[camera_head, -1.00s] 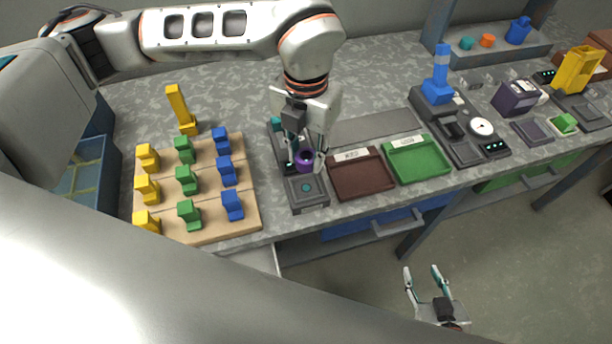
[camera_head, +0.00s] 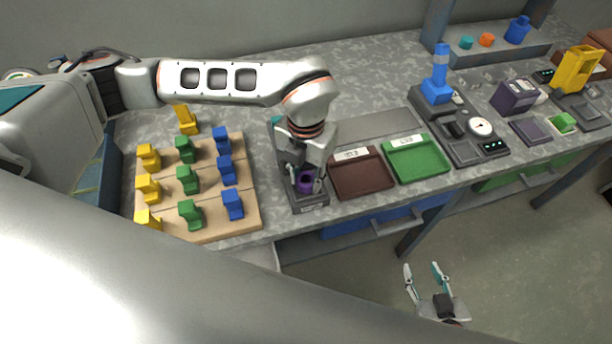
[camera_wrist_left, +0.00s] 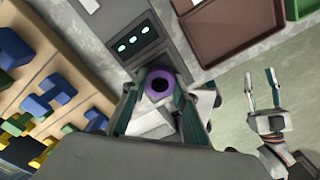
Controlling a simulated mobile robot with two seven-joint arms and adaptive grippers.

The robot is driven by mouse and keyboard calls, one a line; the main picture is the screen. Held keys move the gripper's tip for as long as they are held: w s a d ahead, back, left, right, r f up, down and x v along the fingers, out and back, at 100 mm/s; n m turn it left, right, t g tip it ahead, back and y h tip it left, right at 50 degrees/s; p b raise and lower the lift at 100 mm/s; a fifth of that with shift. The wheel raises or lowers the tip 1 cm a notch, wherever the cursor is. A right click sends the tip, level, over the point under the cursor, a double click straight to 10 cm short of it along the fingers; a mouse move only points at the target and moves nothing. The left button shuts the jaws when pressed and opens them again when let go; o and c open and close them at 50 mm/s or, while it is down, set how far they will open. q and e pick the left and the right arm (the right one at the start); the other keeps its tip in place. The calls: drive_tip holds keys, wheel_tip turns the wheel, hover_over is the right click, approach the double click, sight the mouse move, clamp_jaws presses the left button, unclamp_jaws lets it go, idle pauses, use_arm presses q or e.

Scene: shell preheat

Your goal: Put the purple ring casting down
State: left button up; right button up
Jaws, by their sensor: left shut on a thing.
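The purple ring casting (camera_head: 306,181) is between the fingers of my left gripper (camera_head: 306,184), low over the front part of a dark grey station. In the left wrist view the ring casting (camera_wrist_left: 159,85) shows from above with a dark hole, and the fingers of my left gripper (camera_wrist_left: 160,100) are shut on it. I cannot tell whether the ring touches the station (camera_head: 311,204). My right gripper (camera_head: 427,276) is open and empty, low in front of the bench; it also shows in the left wrist view (camera_wrist_left: 262,85).
A wooden board (camera_head: 250,214) with yellow, green and blue blocks lies left of the station. A dark red tray (camera_head: 361,177) and a green tray (camera_head: 418,160) lie to its right. Further right stands a gauge station (camera_head: 463,136). The strip behind the trays is clear.

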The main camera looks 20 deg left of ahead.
use_arm(q)
drive_tip(key=shift+f, duration=0.3)
drive_tip(key=o, duration=1.1)
drive_tip(key=shift+s+f, duration=0.1)
drive_tip(key=shift+s, duration=0.05)
drive_tip(key=shift+r+p, duration=0.3)
drive_tip(key=shift+r, duration=0.3)
wheel_tip(320, 180, up, 12)
drive_tip(key=shift+f+b, duration=0.15)
drive_tip(key=shift+b, duration=0.7)
